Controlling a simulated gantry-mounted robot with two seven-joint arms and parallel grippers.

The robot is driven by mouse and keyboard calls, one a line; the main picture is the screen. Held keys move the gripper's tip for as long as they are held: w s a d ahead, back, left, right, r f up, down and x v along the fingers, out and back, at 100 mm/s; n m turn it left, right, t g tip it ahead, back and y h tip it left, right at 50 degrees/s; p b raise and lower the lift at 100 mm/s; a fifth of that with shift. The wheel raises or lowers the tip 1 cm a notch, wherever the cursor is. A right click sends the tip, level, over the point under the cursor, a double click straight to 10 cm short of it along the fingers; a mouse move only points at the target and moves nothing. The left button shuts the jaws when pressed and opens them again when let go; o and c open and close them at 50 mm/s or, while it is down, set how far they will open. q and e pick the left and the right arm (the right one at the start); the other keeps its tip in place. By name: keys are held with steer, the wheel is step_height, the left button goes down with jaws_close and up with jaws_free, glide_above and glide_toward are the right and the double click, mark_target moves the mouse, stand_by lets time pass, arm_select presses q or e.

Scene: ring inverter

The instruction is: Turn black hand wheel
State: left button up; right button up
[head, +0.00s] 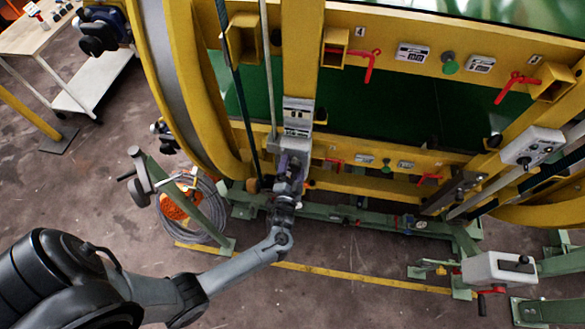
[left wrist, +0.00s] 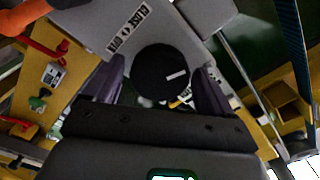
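The black hand wheel (left wrist: 160,70) is a round black disc with a small white mark. In the left wrist view it sits in front of a light grey panel (left wrist: 115,28) lettered with "CLOSE" and "OPEN". My left gripper (left wrist: 158,88) is open, with one purple-grey finger on each side of the wheel. A narrow gap seems to show beside it, though contact is hard to judge. In the head view my left gripper (head: 292,158) is at the grey box (head: 297,118) on the yellow upright, and hides the wheel. My right gripper is in neither view.
Yellow beams carry red levers (head: 369,66) and a green knob (head: 450,63) right of the gripper. A green stand (head: 190,195) and coiled cable (head: 212,222) lie to its left. A green rail (head: 350,217) runs below it. The floor in front is mostly clear.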

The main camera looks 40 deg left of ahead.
arm_select(q)
steer(key=shift+o, duration=0.3)
steer(key=shift+s+d, duration=0.1)
steer(key=shift+s, duration=0.1)
steer(key=v, duration=1)
steer(key=shift+s+b, duration=0.15)
steer(key=shift+b, duration=0.25)
steer(key=shift+d, duration=0.1)
